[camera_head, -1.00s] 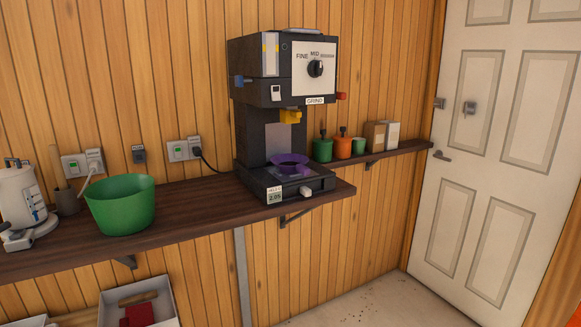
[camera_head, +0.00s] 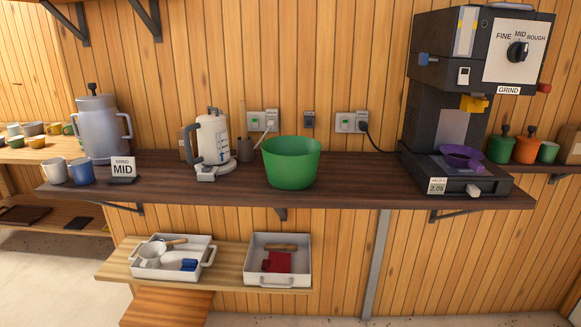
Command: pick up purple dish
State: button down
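The purple dish (camera_head: 463,155) sits on the scale platform at the base of the dark coffee grinder (camera_head: 437,122), at the right of the head view. It lies below the grinder's yellow spout (camera_head: 473,104). The scale display (camera_head: 437,186) in front of it appears to read 2.05. I cannot make out what the dish holds. My gripper is not in view.
A green bucket (camera_head: 291,163), a white kettle (camera_head: 212,141) and a grey urn (camera_head: 97,128) stand on the dark shelf (camera_head: 340,186). Below are two white trays (camera_head: 304,266) with tools. Canisters (camera_head: 525,148) stand right of the grinder. Bare shelf lies between bucket and grinder.

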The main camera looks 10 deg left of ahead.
aim_at(456, 155)
jog(key=u, duration=0.05)
jog(key=k, duration=1.35)
jog(key=u, duration=0.55)
jog(key=i, duration=1.85)
jog(key=z, duration=0.25)
